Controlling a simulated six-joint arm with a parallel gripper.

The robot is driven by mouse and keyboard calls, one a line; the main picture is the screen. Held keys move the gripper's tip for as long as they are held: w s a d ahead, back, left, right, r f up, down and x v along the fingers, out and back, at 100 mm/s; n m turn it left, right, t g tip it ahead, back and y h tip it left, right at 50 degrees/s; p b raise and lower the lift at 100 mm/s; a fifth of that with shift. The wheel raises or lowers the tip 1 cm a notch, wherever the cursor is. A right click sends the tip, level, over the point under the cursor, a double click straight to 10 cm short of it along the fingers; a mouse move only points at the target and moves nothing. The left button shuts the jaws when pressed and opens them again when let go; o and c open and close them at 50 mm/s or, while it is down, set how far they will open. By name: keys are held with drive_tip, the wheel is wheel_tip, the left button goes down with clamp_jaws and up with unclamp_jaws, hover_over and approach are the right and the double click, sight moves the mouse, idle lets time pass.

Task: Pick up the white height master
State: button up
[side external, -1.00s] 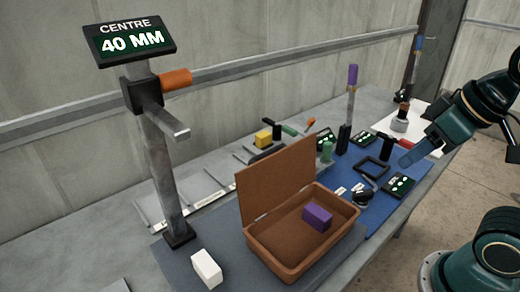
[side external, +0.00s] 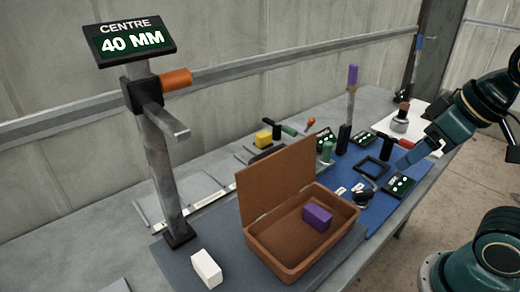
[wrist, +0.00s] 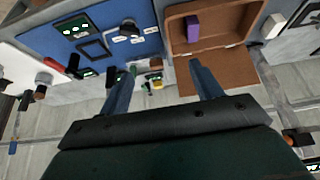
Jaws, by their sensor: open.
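The white height master (side external: 207,269) is a small white block. It stands on the grey-blue mat at the front left in the side view, left of the brown box and near the foot of the height stand. It also shows at the upper right of the wrist view (wrist: 273,26). My gripper (wrist: 158,82) is open and empty, with its two blue fingers apart in the wrist view. In the side view it is above the far right side of the bench, well away from the white block. Only part of its fingers shows there.
The open brown box (side external: 334,243) holds a purple block (side external: 317,216), its lid (side external: 275,180) upright. The tall height stand (side external: 165,170) has a "CENTRE 40 MM" display (side external: 128,40). A blue mat (side external: 385,208) with several tools and a square frame (side external: 371,168) lies on the right.

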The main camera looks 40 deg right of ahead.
drive_tip(key=shift+o, duration=1.2)
drive_tip(key=shift+r, duration=0.1)
wheel_tip(320, 180, up, 5)
drive_tip(key=w+a+r+n+g+y, duration=0.15)
drive_tip(key=w+a+r+n, duration=0.25)
drive_tip(key=w+a+n, duration=0.45)
drive_tip(key=n+g+y, duration=0.3)
drive_tip(key=n+g, duration=0.1)
drive_tip(key=n, duration=0.6)
hover_over(208, 262)
drive_tip(key=d, duration=0.4)
wheel_tip(208, 262, down, 18)
drive_tip(key=shift+m, duration=0.25)
drive_tip(key=shift+x, duration=5.75)
